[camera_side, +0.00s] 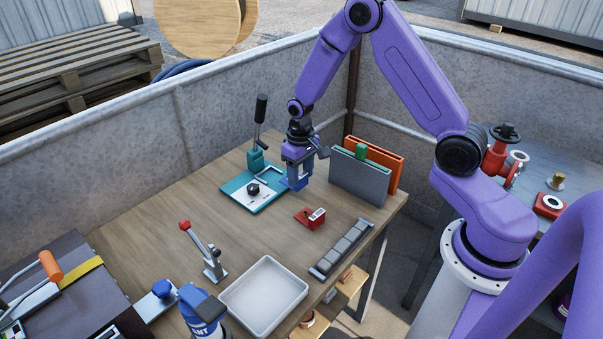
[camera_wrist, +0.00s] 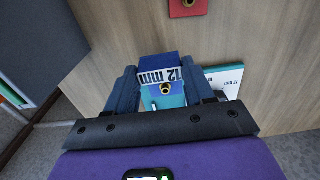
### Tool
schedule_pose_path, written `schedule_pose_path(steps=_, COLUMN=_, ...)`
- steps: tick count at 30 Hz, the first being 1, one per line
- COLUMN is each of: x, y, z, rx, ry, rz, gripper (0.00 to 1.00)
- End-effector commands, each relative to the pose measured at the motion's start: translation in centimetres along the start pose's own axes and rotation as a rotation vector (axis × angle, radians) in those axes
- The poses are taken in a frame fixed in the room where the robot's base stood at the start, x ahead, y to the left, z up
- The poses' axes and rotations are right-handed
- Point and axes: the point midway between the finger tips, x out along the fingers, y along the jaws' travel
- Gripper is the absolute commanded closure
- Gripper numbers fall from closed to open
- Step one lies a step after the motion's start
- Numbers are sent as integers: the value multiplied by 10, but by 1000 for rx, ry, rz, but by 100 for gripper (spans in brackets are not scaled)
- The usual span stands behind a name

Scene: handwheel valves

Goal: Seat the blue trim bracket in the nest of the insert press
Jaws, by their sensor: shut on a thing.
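The insert press (camera_side: 262,199) has a teal base, a pale plate with a dark round part on it, and an upright black-handled lever. A corner of its pale, marked plate shows in the wrist view (camera_wrist: 232,76). My gripper (camera_side: 297,168) is just right of the press, pointing down, shut on the blue trim bracket (camera_side: 295,184). In the wrist view the bracket (camera_wrist: 158,60) sits between my two fingers (camera_wrist: 157,88), with a "12 mm" label and a brass ring facing the camera. The bracket is beside the nest area; whether it touches the table is unclear.
A red block (camera_side: 310,217) lies in front of my gripper. Upright grey and orange panels (camera_side: 358,178) stand close on the right. A grey segmented strip (camera_side: 341,249), a white tray (camera_side: 264,297) and a red-knobbed lever clamp (camera_side: 205,254) are nearer. The left-middle tabletop is clear.

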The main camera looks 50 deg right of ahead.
Motion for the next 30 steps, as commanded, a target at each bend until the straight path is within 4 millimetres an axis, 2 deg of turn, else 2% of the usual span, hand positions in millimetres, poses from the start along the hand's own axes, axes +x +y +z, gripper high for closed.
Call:
schedule_pose_path(steps=15, x=13, y=0, z=-37, rx=0, ry=0, rz=0, gripper=72)
schedule_pose_path(steps=30, x=15, y=-1, z=-74, rx=-1, ry=0, rz=0, gripper=72)
